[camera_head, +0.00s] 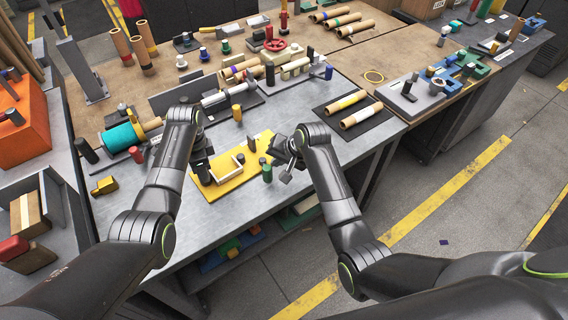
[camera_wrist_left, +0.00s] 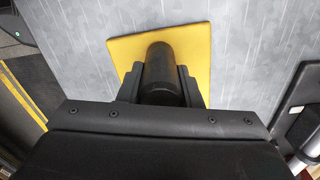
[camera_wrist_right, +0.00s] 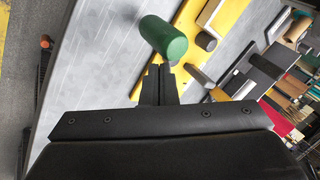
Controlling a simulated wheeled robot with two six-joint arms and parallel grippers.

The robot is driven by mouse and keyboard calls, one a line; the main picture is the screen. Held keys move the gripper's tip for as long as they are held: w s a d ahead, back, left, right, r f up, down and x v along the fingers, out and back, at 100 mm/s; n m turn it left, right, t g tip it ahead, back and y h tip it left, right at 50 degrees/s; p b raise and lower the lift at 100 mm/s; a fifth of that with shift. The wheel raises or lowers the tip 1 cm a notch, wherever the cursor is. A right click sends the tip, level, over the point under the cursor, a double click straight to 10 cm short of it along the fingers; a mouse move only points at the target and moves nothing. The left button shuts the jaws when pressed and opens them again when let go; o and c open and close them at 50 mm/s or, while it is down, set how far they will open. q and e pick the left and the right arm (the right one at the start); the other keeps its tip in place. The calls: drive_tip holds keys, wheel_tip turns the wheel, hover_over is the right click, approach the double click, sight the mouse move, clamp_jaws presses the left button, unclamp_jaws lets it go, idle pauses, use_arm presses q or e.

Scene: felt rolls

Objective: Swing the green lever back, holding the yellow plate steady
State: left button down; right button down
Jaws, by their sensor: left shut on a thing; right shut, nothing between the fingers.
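The yellow plate (camera_head: 217,190) lies flat on the grey bench top, with a white bracket (camera_head: 229,175) and dark posts on it. My left gripper (camera_head: 203,162) is at its left end. In the left wrist view its fingers (camera_wrist_left: 160,90) are shut on a black post (camera_wrist_left: 159,68) above the plate (camera_wrist_left: 198,46). The green lever handle (camera_head: 267,174) stands at the plate's right edge. My right gripper (camera_head: 283,163) is shut and empty close to it. In the right wrist view the green handle (camera_wrist_right: 163,38) is just beyond the closed fingertips (camera_wrist_right: 159,72); contact cannot be told.
A yellow cylinder (camera_head: 237,112) and a grey clamp fixture (camera_head: 215,100) stand behind the plate. A dark mat with cardboard rolls (camera_head: 362,115) lies to the right. A teal roll (camera_head: 122,137) lies to the left. The bench's front edge is close to the plate.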

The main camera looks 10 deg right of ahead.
use_arm(q)
drive_tip(key=shift+f, duration=0.15)
use_arm(e)
drive_tip(key=shift+r, duration=0.75)
drive_tip(key=r, duration=0.2)
drive_tip(key=d+r, duration=0.1)
drive_tip(key=shift+w+r, duration=0.25)
use_arm(q)
drive_tip(key=c, duration=0.9)
unclamp_jaws()
drive_tip(key=shift+c, duration=0.2)
drive_tip(key=shift+o, duration=0.3)
drive_tip(key=o, duration=0.9)
drive_tip(key=shift+r, duration=0.25)
use_arm(e)
drive_tip(key=shift+r, duration=0.15)
